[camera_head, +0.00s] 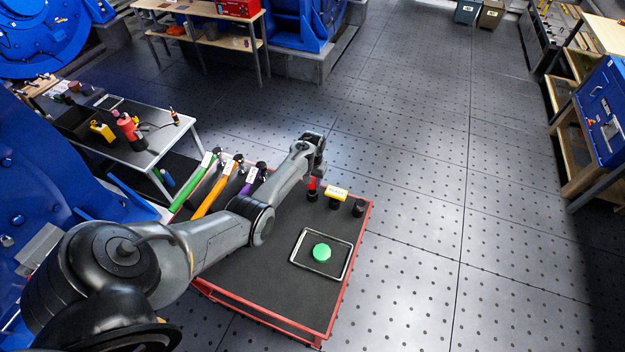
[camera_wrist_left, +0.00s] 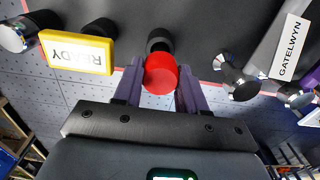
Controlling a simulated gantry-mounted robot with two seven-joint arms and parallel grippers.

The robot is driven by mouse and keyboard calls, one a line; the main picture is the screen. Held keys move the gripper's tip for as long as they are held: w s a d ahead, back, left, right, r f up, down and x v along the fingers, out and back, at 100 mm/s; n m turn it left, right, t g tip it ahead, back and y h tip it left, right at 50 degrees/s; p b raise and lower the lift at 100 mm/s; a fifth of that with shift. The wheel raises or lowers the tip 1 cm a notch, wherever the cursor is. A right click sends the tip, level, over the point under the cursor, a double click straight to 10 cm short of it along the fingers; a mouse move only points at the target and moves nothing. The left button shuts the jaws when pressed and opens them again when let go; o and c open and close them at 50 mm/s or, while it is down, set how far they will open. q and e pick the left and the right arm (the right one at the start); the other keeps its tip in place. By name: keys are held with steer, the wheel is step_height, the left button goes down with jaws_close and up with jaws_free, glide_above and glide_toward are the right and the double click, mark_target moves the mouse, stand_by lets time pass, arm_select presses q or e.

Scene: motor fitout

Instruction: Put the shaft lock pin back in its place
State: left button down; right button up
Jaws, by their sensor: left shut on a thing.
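A red-capped pin (camera_head: 312,185), which I take to be the shaft lock pin, is at the far edge of the red-rimmed cart. My left gripper (camera_head: 316,170) is over it. In the left wrist view the purple fingers of my left gripper (camera_wrist_left: 160,90) are shut on the red cap (camera_wrist_left: 160,73), one on each side. A black round piece (camera_wrist_left: 158,41) shows just beyond the cap. Whether the pin sits in it or apart from it I cannot tell. My right gripper is not in view.
A yellow READY block (camera_head: 336,191) stands beside the pin, with a black knob (camera_head: 358,208) farther right. A green disc (camera_head: 322,252) lies within a pale frame on the cart (camera_head: 260,270). Green, orange (camera_head: 214,196) and purple labelled pieces lie left of my arm.

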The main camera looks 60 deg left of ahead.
mark_target(313, 185)
arm_select(q)
steer(key=shift+f+b, duration=0.65)
steer(key=shift+f, duration=0.2)
steer(key=shift+f+b, duration=0.9)
steer(key=shift+f, duration=0.25)
steer(key=c, duration=0.5)
jaws_free()
steer(key=shift+c, duration=0.2)
steer(key=shift+r, duration=0.1)
step_height(313, 185, up, 9)
steer(key=shift+r+p, duration=0.1)
steer(key=shift+p, duration=0.95)
steer(key=shift+r, duration=0.75)
steer(key=shift+s+f, duration=0.1)
